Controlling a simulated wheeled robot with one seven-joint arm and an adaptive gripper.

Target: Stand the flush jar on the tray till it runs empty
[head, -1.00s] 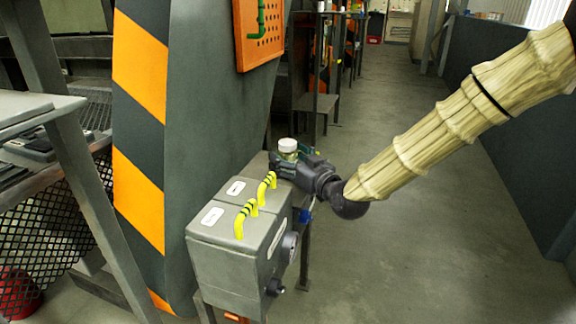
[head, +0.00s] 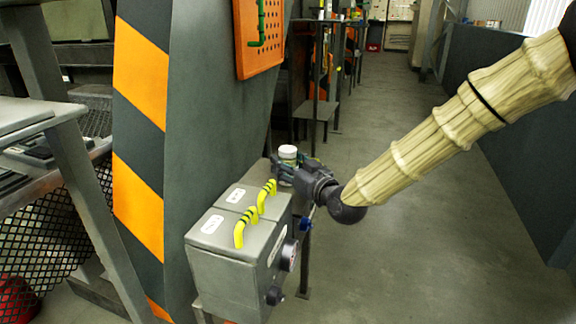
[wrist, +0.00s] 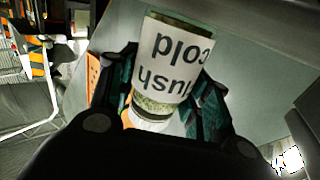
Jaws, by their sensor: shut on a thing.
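The flush jar (head: 288,154) is a small jar with a white lid, upright in the head view behind the grey box. In the wrist view the jar (wrist: 172,62) shows a white label reading "cold flush" upside down, with greenish contents near the lid. My gripper (head: 286,173) is shut on it; the dark fingers stand on both sides of the jar in the wrist view (wrist: 165,92). The jar's base is hidden in the head view, so I cannot tell whether it touches anything below. I cannot make out a tray.
The grey box (head: 222,262) with two yellow handles (head: 246,226) stands just in front of my gripper. A striped orange and grey column (head: 139,130) rises to its left. An orange perforated board (head: 262,45) hangs above. The floor aisle (head: 410,240) on the right is clear.

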